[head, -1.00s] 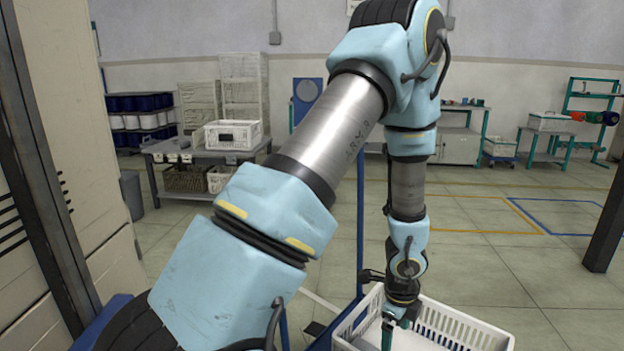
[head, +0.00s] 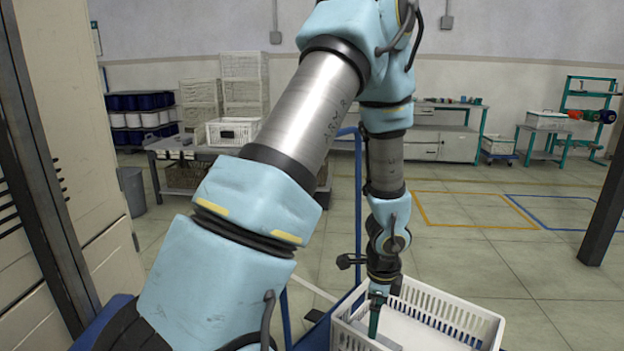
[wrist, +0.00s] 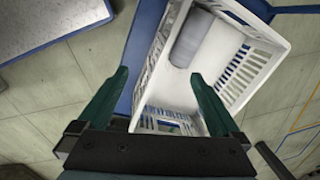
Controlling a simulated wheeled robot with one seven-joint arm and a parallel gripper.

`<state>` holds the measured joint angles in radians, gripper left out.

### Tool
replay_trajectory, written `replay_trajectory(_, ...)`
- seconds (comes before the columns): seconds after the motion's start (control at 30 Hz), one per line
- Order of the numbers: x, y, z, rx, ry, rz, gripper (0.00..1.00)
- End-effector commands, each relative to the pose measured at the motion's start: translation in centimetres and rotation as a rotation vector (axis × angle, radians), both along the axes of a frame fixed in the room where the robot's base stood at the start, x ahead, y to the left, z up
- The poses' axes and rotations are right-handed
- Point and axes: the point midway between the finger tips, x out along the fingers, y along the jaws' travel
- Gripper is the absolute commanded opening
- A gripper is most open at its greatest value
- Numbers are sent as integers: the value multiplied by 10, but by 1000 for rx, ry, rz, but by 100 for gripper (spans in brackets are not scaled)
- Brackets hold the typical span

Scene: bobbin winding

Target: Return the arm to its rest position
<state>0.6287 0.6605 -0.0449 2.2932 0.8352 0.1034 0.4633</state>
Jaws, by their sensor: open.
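My gripper (head: 377,314) points down over the left side of a white slotted crate (head: 478,313) in the head view. In the wrist view my gripper (wrist: 159,76) has its two green fingers spread wide, with nothing between them. The crate (wrist: 283,52) shows beyond the fingertips there, with a grey cylinder (wrist: 191,38) lying inside it. My arm is raised and bent, reaching forward and then down. The crate's near part is cut off by the head view's lower edge.
The crate sits on a blue cart (head: 287,320). A tall beige cabinet (head: 75,150) stands close on the left. A dark post (head: 610,210) stands at the right. Open tiled floor (head: 530,275) lies beyond the crate, with workbenches further back.

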Motion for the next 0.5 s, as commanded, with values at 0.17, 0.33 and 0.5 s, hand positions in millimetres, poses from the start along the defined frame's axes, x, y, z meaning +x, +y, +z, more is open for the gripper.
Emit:
replay_trajectory(0.17,15,31,13,-9,-19,222,100)
replay_trajectory(0.33,25,75,32,-30,-37,535,100)
replay_trajectory(0.5,20,135,54,-77,-41,993,100)
